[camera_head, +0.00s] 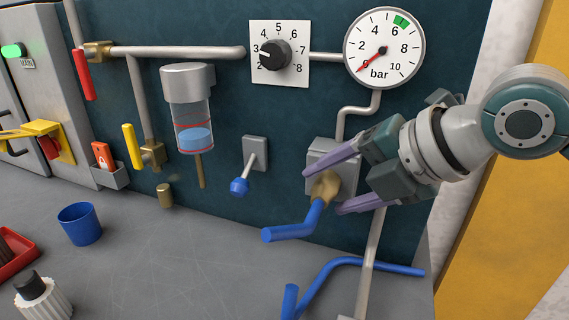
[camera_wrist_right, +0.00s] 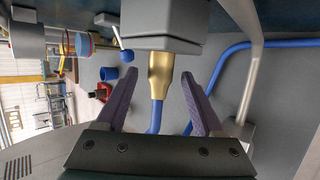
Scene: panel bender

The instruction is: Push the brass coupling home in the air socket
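The brass coupling (camera_head: 326,187) is on the end of a blue hose (camera_head: 292,230) at the front of the grey air socket (camera_head: 345,178). In the right wrist view the coupling (camera_wrist_right: 159,72) meets the face of the socket (camera_wrist_right: 165,35); I cannot tell how deep it sits. My right gripper (camera_head: 334,184) is open, with one purple finger above and one below the coupling. In the right wrist view the right gripper (camera_wrist_right: 158,80) shows gaps between both fingers and the brass. My left gripper is not in view.
A pressure gauge (camera_head: 384,46), needle near zero, and a dial (camera_head: 281,54) are on the panel above. A grey lever with a blue knob (camera_head: 239,186) is left of the socket. A blue cup (camera_head: 80,224) stands on the bench, whose middle is clear.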

